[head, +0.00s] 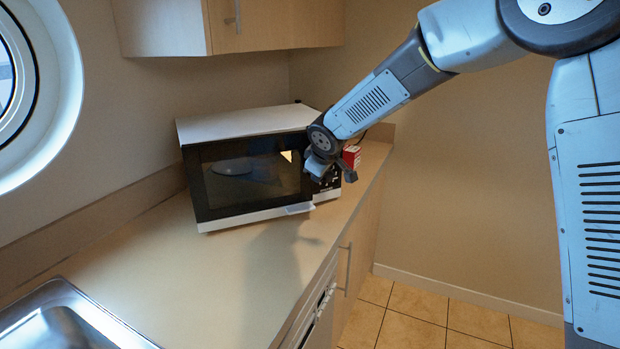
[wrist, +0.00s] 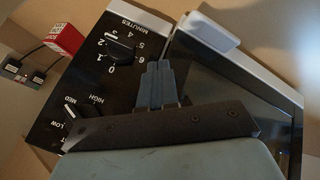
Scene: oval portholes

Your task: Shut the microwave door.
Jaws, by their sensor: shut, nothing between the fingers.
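The microwave (head: 250,122) stands on the counter, with a white top and a dark front. Its dark glass door (head: 240,190) lies close to the body, with a pale handle (head: 299,209) at its lower right. The handle (wrist: 208,30) also shows in the wrist view. The door's edge shows beside the control panel (wrist: 105,62); I cannot tell whether it is fully flush. My gripper (head: 340,174) is in front of the panel and the door's right side. In the wrist view its fingers (wrist: 157,68) are together and empty, over the panel's edge; contact is unclear.
A sink (head: 65,320) is at the near left. Cabinets (head: 270,25) hang above. The counter (head: 210,270) in front of the microwave is clear.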

